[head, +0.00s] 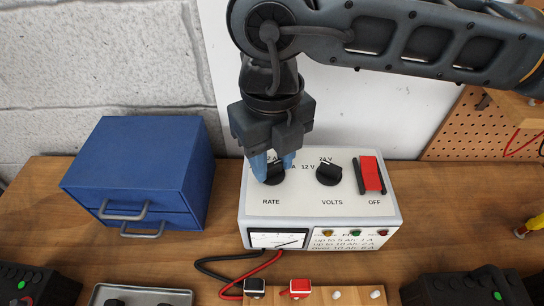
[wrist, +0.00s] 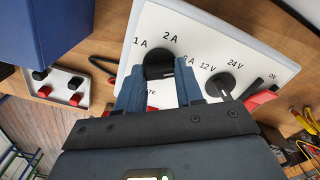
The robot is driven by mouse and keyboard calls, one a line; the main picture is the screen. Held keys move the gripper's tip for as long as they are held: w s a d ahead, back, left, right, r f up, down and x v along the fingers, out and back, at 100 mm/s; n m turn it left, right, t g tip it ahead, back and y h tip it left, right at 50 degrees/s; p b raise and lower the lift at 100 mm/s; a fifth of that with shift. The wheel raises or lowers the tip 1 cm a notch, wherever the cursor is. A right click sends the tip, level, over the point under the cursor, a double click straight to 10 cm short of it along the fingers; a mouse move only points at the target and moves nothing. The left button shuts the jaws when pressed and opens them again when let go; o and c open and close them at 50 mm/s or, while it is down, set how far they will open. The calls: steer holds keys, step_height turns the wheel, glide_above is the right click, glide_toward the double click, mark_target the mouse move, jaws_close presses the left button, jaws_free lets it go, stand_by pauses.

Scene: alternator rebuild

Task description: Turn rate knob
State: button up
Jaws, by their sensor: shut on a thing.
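The rate knob (head: 273,176) is a round black knob at the left of the white charger's (head: 300,215) sloped top panel, above the word RATE. My gripper (head: 273,168) points down over it, with its blue fingertips on either side of the knob. In the wrist view the knob (wrist: 159,65) sits between the two blue fingers of my gripper (wrist: 160,88), which are shut on it. Labels 1 A, 2 A and 6 A show around it. The fingers partly hide the knob, and its exact pointer setting is hard to tell.
The volts knob (head: 329,172) and a red OFF switch (head: 370,174) sit close to the right. A blue drawer box (head: 140,165) stands to the left. Black and red leads run from the charger to a wooden strip (head: 345,294) in front. Bare bench lies between box and charger.

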mark_target(272, 164)
steer(key=n+b, duration=0.1)
steer(key=b, duration=0.1)
steer(key=n+b, duration=0.1)
steer(key=b, duration=0.1)
steer(key=shift+w+f, duration=0.1)
steer(key=shift+f, duration=0.25)
steer(key=n+b, duration=0.3)
steer(key=b, duration=0.1)
steer(key=n+b, duration=0.3)
steer(key=b, duration=0.1)
steer(key=shift+r, duration=0.1)
steer(key=shift+r+n+b, duration=0.2)
steer(key=shift+n+b, duration=0.95)
steer(key=shift+n, duration=0.55)
steer(key=o, duration=1)
steer(key=shift+o, duration=0.2)
steer(key=shift+r, duration=0.1)
steer(key=shift+r, duration=3.85)
